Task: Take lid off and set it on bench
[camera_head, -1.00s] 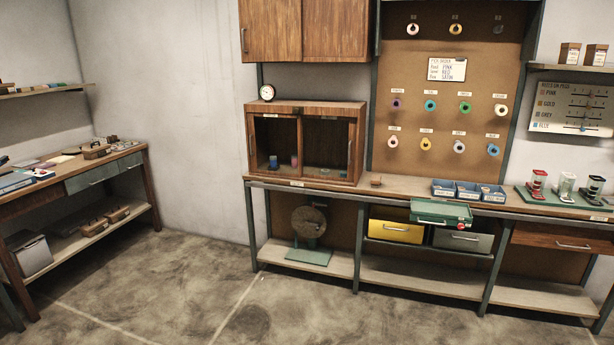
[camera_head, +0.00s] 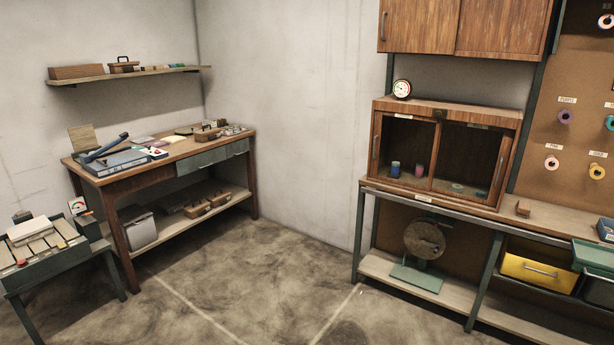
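My gripper is not in view. A wooden bench (camera_head: 243,137) stands by the left wall, with a blue box-like device (camera_head: 112,163), papers and small wooden pieces on top. On its lower shelf are a grey box (camera_head: 141,228) with a lighter top and wooden boxes with handles (camera_head: 207,204). I cannot tell which thing carries the lid that the task names. A second long bench (camera_head: 452,208) runs along the right wall, with a wooden cabinet (camera_head: 447,107) on it.
A wall shelf (camera_head: 130,74) holds a wooden block and a handled box. A reel on a green stand (camera_head: 420,260) sits under the right bench. The floor (camera_head: 260,280) between the benches is clear.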

